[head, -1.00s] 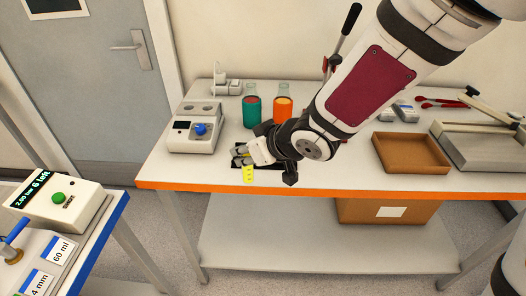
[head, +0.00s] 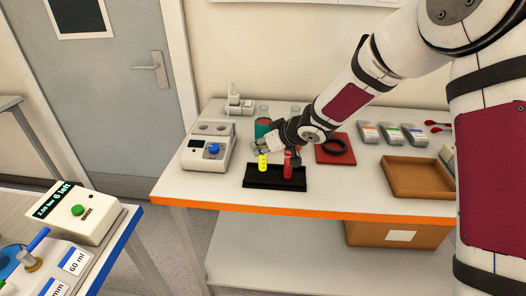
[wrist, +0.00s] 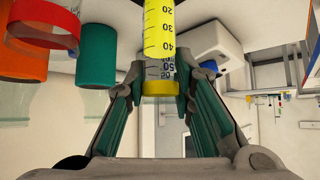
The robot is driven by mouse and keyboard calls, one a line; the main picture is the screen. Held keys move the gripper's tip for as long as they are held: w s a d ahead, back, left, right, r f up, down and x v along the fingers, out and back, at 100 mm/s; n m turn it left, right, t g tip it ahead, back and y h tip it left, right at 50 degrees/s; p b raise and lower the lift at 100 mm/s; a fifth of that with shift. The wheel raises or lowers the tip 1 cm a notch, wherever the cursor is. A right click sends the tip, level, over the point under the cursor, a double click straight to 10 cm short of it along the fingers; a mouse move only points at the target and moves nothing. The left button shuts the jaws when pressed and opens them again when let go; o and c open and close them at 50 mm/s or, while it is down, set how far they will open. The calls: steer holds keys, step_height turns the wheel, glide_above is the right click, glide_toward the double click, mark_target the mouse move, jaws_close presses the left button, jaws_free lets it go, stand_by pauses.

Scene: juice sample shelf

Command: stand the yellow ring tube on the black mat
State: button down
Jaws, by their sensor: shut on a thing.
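The yellow ring tube shows in the head view (head: 263,163) and in the wrist view (wrist: 159,30). It is a clear graduated tube with yellow contents and a yellow ring at its mouth. My gripper (head: 264,147) is shut on it near the ring end; the fingertips also show in the wrist view (wrist: 160,85). The tube hangs about upright, its lower end in front of the black mat (head: 272,184). I cannot tell whether it touches the mat. The tube's lower end is cut off in the wrist view.
A red tube (head: 288,165) stands at the mat, close right of the yellow one. Behind are a teal container (head: 262,127) and an orange one (wrist: 22,62). A white device (head: 206,155) is left, a red mat (head: 334,157) with a black ring right, then a brown tray (head: 418,192).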

steer(key=shift+f, duration=1.1)
steer(key=shift+f, duration=0.15)
steer(key=c, duration=1.4)
jaws_free()
steer(key=shift+o, duration=0.2)
steer(key=shift+r, duration=0.25)
steer(key=p+v, duration=0.2)
steer(key=v, duration=1)
